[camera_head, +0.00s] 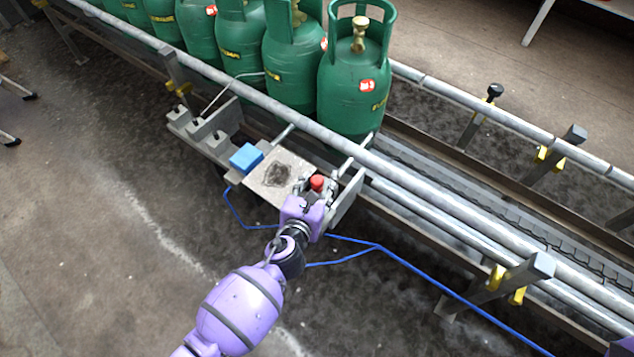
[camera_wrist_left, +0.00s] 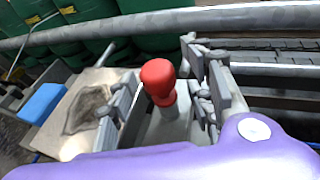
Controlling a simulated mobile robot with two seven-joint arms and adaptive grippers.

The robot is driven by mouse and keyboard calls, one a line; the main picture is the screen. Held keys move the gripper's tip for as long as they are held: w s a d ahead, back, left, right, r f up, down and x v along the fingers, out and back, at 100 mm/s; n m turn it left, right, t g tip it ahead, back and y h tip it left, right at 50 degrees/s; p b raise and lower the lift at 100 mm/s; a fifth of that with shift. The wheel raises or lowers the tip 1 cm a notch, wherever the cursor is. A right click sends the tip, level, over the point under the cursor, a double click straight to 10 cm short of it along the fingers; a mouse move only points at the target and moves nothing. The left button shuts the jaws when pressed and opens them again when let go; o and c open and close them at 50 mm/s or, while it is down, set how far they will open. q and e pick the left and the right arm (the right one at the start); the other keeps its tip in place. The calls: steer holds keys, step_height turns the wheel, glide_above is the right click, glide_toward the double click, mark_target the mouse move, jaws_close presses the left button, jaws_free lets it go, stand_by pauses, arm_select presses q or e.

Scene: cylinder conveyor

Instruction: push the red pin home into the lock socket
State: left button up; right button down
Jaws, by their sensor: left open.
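The red pin (camera_head: 317,182) stands at the right end of the metal bracket beside the conveyor. My left gripper (camera_head: 316,188) is open at the pin. In the wrist view its dark fingers (camera_wrist_left: 160,98) stand on either side of the red knob, with gaps visible. The lock socket is not clearly distinguishable, so I cannot tell how deep the pin sits. My right gripper is not in view.
Several green gas cylinders (camera_head: 350,90) stand in a row on the conveyor behind the bracket. A grey rail (camera_head: 420,185) runs between them and my gripper. A blue block (camera_head: 246,157) and a metal plate (camera_head: 265,190) lie left of the pin. A blue cable (camera_head: 375,246) crosses below.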

arm_select(q)
steer(key=v, duration=1.2)
